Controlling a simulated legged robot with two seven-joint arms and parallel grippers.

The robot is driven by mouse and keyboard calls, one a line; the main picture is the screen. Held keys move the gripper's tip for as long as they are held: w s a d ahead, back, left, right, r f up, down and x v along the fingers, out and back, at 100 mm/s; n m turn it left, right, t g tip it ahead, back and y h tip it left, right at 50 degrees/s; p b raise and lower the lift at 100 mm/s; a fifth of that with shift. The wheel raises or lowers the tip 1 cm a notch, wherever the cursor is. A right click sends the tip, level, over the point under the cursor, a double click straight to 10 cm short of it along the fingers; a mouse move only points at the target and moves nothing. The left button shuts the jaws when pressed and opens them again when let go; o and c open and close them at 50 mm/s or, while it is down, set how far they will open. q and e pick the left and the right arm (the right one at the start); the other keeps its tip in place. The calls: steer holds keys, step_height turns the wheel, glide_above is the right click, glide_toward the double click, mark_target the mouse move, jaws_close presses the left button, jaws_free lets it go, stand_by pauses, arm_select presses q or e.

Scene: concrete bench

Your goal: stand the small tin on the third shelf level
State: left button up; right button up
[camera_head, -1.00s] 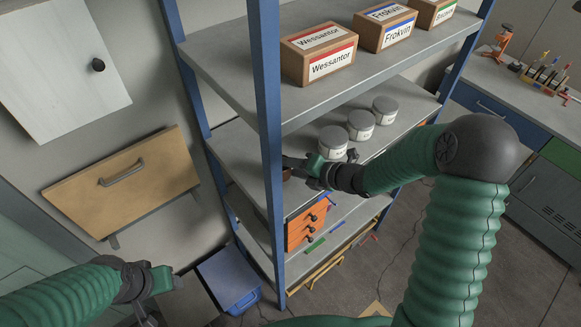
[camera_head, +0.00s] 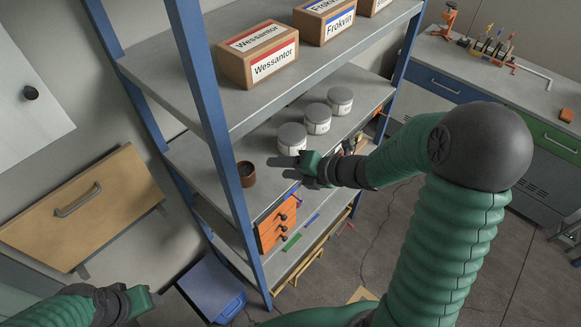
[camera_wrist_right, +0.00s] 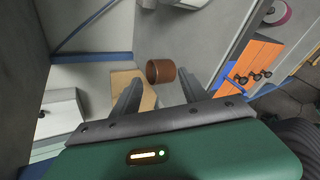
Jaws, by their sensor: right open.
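The small tin (camera_head: 246,174) is a reddish-brown cylinder with a dark top. In the head view it stands upright on the shelf level (camera_head: 205,160) just below the labelled boxes, close to the front blue post. My right gripper (camera_head: 279,164) is open and empty, just right of the tin, with a small gap between. In the right wrist view the tin (camera_wrist_right: 161,71) shows just beyond and between the spread fingers (camera_wrist_right: 159,88). My left gripper (camera_head: 150,302) is at the lower left, away from the shelves; its fingers are not clear.
Several lidded grey jars, such as the nearest one (camera_head: 291,139), stand in a row behind my right gripper. The blue front post (camera_head: 215,125) rises close to the tin. Orange drawers (camera_head: 277,222) sit on the level below. Boxes (camera_head: 257,55) stand on the level above.

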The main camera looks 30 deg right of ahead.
steer(key=d+m+h, duration=0.1)
steer(key=m, duration=0.2)
steer(key=m+h, duration=0.2)
steer(key=m, duration=0.1)
steer(key=d+m+h, duration=0.1)
steer(key=m, duration=0.1)
steer(key=shift+s+d+f+m, duration=0.1)
steer(key=shift+d+m, duration=0.25)
steer(key=shift+m, duration=0.05)
steer(key=s+a+f+m+g+h, duration=0.1)
steer(key=s+a+f+m+g, duration=0.2)
steer(key=s+m, duration=0.4)
steer(key=s+a+f+m+g+h, duration=0.1)
steer(key=s+a+f+m+g, duration=0.2)
steer(key=s+m, duration=0.4)
steer(key=m+g, duration=0.1)
steer(key=m, duration=0.4)
steer(key=shift+s+a+m+h, duration=0.3)
steer(key=shift+s, duration=0.1)
